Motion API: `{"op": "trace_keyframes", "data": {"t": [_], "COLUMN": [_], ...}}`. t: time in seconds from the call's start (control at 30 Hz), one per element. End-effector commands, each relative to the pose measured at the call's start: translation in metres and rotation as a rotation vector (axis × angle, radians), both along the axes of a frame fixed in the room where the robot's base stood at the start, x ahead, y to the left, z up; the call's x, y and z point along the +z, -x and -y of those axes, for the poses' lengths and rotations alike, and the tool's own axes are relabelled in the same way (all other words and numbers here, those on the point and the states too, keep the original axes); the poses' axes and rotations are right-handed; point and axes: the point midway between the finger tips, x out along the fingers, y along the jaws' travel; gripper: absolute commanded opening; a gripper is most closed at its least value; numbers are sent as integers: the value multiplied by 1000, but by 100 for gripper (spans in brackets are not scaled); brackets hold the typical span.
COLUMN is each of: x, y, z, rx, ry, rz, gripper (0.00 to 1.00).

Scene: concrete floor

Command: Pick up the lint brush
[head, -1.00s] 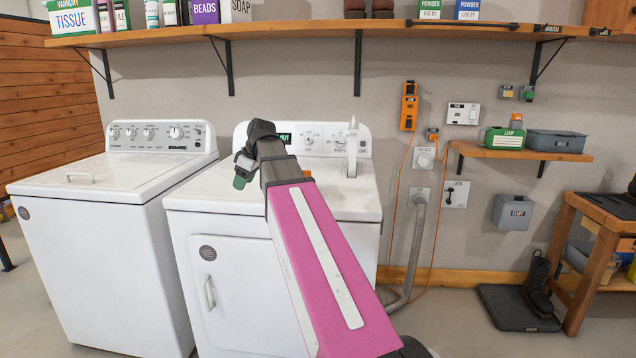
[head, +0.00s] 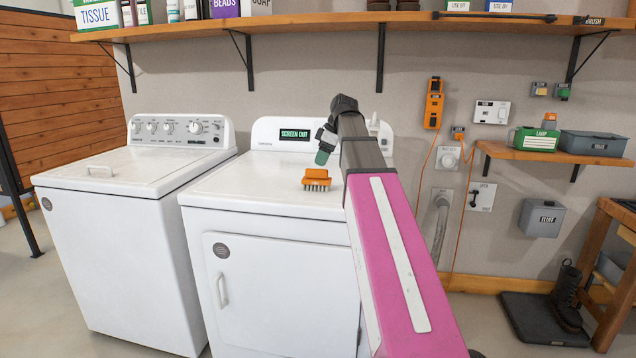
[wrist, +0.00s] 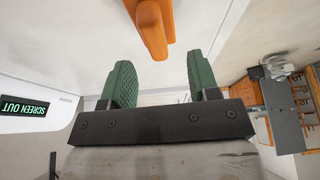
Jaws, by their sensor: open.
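The lint brush appears to be the orange-backed brush (head: 317,174) with dark bristles on the white dryer's top, near its middle. My gripper (head: 321,157) is just above and behind it in the head view, its green fingertip pointing down. In the wrist view the open green fingers (wrist: 155,80) are apart with nothing between them. I see no contact. The bristles are hidden in the wrist view.
The dryer (head: 270,275) has a raised back panel with a "SCREEN OUT" sign (head: 296,134). A washer (head: 120,250) stands to its left. A long shelf (head: 300,22) with boxes and bottles runs above. The dryer top around the brush is mostly clear.

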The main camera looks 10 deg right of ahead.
Motion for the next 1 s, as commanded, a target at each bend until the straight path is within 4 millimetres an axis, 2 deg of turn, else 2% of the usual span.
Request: {"op": "trace_keyframes", "data": {"t": [0.23,0.5,0.77,0.87,1.0], "x": [-16,-48,-52,-51,-51], "y": [-4,-11,-12,-12,-12], "z": [-5,-16,-17,-17,-17], "rx": [-1,-1,-2,-2,-2], "ry": [0,1,0,0,0], "rz": [0,-1,1,1,1], "gripper": [55,55,55,27,27]}}
